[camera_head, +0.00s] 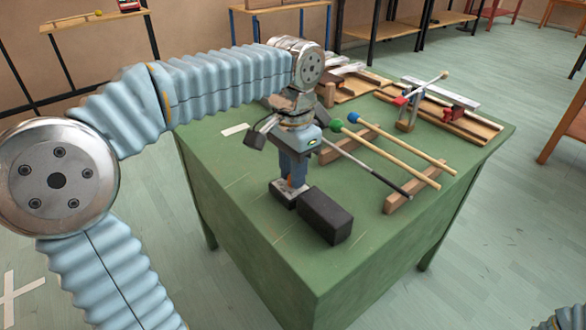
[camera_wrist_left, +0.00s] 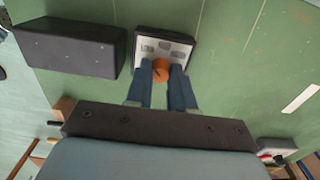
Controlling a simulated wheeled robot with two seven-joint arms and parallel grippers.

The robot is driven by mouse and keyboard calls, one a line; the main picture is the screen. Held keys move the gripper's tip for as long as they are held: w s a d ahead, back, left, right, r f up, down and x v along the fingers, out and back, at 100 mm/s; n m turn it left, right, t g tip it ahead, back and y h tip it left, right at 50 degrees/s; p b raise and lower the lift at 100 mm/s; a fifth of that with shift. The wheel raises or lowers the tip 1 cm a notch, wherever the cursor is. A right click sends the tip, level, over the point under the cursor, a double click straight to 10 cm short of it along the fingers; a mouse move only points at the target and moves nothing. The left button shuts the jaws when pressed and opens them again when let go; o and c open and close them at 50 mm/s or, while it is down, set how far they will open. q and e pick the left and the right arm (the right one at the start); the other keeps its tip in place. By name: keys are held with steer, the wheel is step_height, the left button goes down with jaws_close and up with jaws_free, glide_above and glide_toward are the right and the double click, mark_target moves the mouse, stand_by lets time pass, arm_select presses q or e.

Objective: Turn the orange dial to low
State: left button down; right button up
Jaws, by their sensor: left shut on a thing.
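The orange dial (camera_wrist_left: 160,68) sits on a small dark box with a light label plate (camera_wrist_left: 147,45), on the green table. The plate carries several printed patches; one at the left seems to read LOW. My left gripper (camera_wrist_left: 160,75) points down with its blue fingers on both sides of the dial, shut on it. In the head view, the left gripper (camera_head: 293,180) stands over the dial box (camera_head: 283,193) near the table's front, hiding most of the dial. The dial's pointer direction is too small to tell. My right gripper is not in view.
A black block (camera_head: 325,215) stands right beside the dial box; it also shows in the wrist view (camera_wrist_left: 68,47). Mallets with blue and green heads (camera_head: 345,120) lie on wooden rests behind. A clamp stand (camera_head: 408,115) is farther back. The table's front left is clear.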

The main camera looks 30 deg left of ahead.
arm_select(q)
steer(key=c, duration=1)
jaws_free()
steer(key=shift+r, duration=0.1)
step_height(320, 180, up, 14)
steer(key=shift+f, duration=0.15)
